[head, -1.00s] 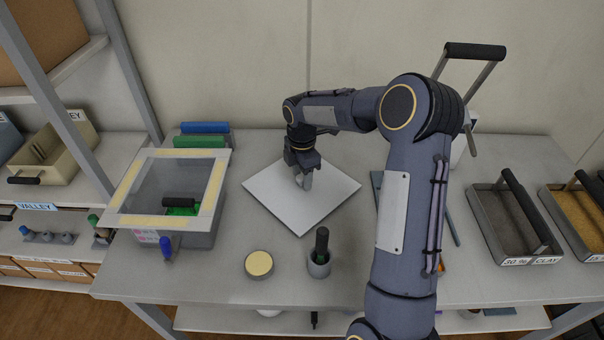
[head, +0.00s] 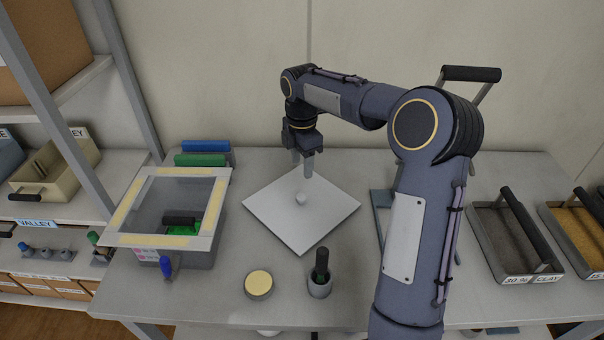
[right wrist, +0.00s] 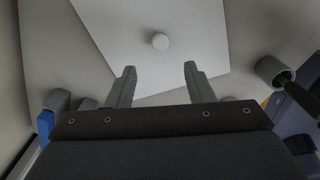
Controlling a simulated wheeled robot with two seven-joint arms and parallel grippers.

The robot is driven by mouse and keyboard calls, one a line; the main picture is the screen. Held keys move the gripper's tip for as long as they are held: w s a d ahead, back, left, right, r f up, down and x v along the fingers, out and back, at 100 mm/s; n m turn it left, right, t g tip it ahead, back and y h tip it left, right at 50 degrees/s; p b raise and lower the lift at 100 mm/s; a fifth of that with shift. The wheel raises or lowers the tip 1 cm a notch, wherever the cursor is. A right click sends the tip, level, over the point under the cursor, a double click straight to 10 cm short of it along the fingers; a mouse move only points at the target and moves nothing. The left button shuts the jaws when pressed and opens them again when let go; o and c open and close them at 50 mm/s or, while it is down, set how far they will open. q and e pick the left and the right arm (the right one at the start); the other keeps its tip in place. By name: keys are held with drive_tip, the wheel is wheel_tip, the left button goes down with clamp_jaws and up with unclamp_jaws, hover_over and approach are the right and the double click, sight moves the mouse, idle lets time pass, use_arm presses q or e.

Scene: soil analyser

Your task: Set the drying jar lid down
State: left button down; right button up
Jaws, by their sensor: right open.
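The drying jar lid (head: 278,213) appears to be the square white plate lying flat on the table, turned cornerwise. A small round white knob (head: 301,199) stands at its middle. My right gripper (head: 302,168) is above the plate, apart from the knob, with its fingers pointing down. In the right wrist view the fingers (right wrist: 158,72) are spread with nothing between them. The knob (right wrist: 160,41) and plate (right wrist: 205,62) show beyond the fingertips. My left gripper is in neither view.
Left of the plate stands a box with a cream-bordered top (head: 124,208) and a green item inside. A cream-topped round tin (head: 258,283) and a grey cup (head: 319,287) with a dark-handled tool stand in front. Handled soil trays (head: 520,235) are at the right.

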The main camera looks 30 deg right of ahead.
drive_tip(key=s+a+r+m+t+y, duration=0.1)
drive_tip(key=s+a+r+m, duration=0.2)
drive_tip(key=s+m, duration=0.35)
drive_tip(key=s+a+r+m+t+y, duration=0.1)
drive_tip(key=s+a+r+m+t, duration=0.2)
drive_tip(key=s, duration=0.6)
drive_tip(key=s+a+f+m+y, duration=0.1)
drive_tip(key=s+a+f+m, duration=0.1)
drive_tip(key=s+m, duration=0.3)
drive_tip(key=s+a+f+m+t, duration=0.1)
drive_tip(key=s+a+f+m, duration=0.1)
drive_tip(key=s+m, duration=0.3)
drive_tip(key=s+a, duration=0.1)
drive_tip(key=s, duration=0.2)
drive_tip(key=shift+s+a+f+t+y, duration=0.2)
drive_tip(key=shift+a+f+t+y, duration=0.1)
drive_tip(key=shift+a+f+y, duration=0.1)
